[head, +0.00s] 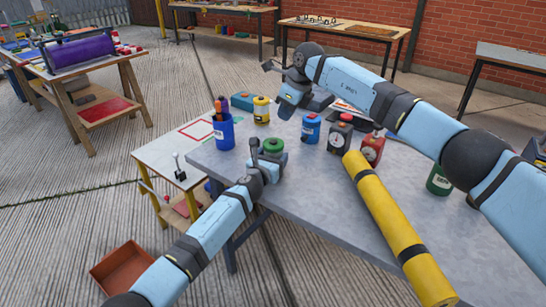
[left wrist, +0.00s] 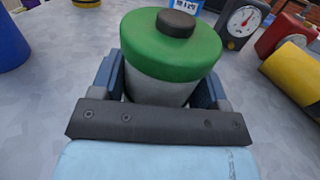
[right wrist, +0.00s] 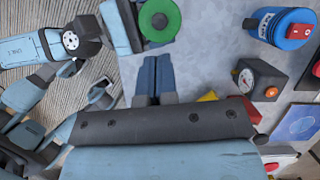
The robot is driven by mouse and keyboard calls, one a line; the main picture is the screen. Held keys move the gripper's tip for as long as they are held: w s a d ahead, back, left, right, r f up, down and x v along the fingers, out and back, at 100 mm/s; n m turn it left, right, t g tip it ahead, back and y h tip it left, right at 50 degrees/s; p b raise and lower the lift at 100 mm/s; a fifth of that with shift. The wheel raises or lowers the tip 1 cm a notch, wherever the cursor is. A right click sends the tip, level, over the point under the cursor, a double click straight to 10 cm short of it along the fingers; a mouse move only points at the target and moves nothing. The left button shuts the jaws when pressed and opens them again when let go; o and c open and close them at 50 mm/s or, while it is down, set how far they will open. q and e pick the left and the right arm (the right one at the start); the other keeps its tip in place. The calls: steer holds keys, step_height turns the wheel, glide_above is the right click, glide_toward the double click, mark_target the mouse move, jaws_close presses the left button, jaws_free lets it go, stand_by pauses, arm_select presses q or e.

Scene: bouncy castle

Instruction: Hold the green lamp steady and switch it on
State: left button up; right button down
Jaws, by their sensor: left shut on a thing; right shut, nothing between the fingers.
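The green lamp (head: 273,147) stands on the grey table, a pale round body with a wide green top and a dark button in its middle. It fills the upper middle of the left wrist view (left wrist: 172,50). My left gripper (head: 266,163) is shut on the lamp's body, one blue finger on each side. My right gripper (head: 288,104) is shut and empty, held above the table behind the lamp. In the right wrist view its closed fingertips (right wrist: 155,62) point towards the lamp (right wrist: 160,20) with a visible gap. The lamp's lower body is partly hidden by my left gripper.
On the grey table (head: 300,195) stand a blue cup of markers (head: 223,132), a yellow canister (head: 261,110), a blue canister (head: 311,128), a black dial box (head: 340,135) and a red dial box (head: 371,150). A long yellow tube (head: 390,220) lies to the right.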

mark_target(275, 141)
steer(key=shift+w+a+f+n+t+y, duration=0.35)
steer(key=shift+f+n+t, duration=0.75)
steer(key=shift+n, duration=2.25)
steer(key=shift+w+a+f+n+t+y, duration=0.2)
steer(key=shift+a+f+n+t, duration=0.65)
steer(key=shift+n, duration=2.55)
steer(key=shift+w+a+f+n+t+y, duration=0.1)
steer(key=shift+w+a+f+n+t, duration=0.2)
steer(key=shift+f+n+t, duration=2)
steer(key=shift+d+r+n+g, duration=0.1)
steer(key=shift+r+n+g, duration=0.65)
steer(key=shift+n+g, duration=0.4)
